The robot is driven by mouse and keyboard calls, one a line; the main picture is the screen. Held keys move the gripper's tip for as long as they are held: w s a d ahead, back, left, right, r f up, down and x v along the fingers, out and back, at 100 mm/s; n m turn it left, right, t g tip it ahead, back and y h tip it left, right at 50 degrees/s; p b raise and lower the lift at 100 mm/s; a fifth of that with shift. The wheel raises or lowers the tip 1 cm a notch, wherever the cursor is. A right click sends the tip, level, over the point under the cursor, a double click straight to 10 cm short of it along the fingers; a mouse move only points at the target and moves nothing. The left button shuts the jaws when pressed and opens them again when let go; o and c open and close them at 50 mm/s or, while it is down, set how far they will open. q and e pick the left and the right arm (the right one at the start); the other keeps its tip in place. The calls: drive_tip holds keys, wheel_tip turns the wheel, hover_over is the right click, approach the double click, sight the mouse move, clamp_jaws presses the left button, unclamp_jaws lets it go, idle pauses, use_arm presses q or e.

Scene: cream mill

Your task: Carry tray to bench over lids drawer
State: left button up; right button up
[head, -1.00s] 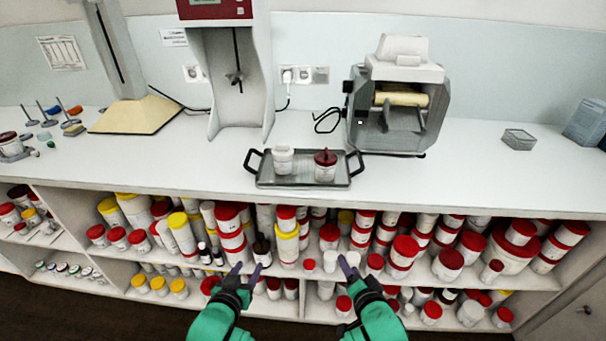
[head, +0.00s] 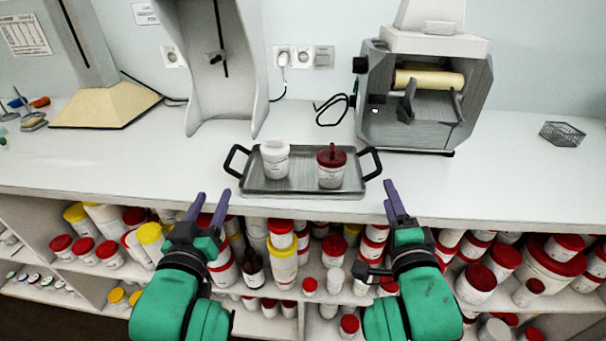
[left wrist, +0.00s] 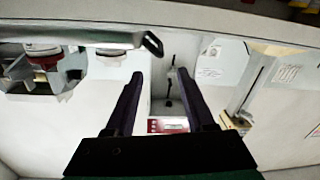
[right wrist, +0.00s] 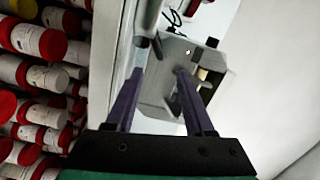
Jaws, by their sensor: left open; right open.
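The grey metal tray (head: 304,190) lies on the white bench top near its front edge, with a black loop handle at each end. It carries a white lidded jar (head: 275,161) on the left and a jar with a dark red lid (head: 331,167) on the right. My left gripper (head: 208,208) is open and empty, in front of the bench below the tray's left handle. My right gripper (head: 394,201) is open and empty, below and right of the right handle. In the left wrist view, the tray (left wrist: 75,36) and its handle show beyond the fingers. The lids drawer is not identifiable.
A roller machine (head: 425,95) stands behind and right of the tray. A grey stand (head: 220,80) is behind left. A wire basket (head: 562,134) sits far right. Shelves of red- and yellow-lidded jars (head: 283,240) fill the space below the bench.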

use_arm(q)
drive_tip(key=w, duration=1.4)
drive_tip(key=shift+w+d, duration=0.3)
drive_tip(key=shift+w, duration=0.1)
use_arm(e)
approach(373, 151)
drive_tip(key=w, duration=0.5)
drive_tip(key=w+f, duration=0.1)
drive_tip(key=w, duration=0.2)
drive_tip(key=shift+w+d, duration=0.1)
drive_tip(key=shift+d, duration=0.1)
drive_tip(key=shift+r, duration=0.1)
use_arm(q)
drive_tip(key=shift+s, duration=0.1)
drive_tip(key=c, duration=0.9)
use_arm(e)
clamp_jaws()
use_arm(q)
clamp_jaws()
drive_tip(key=shift+f, duration=0.2)
drive_tip(key=shift+r, duration=0.1)
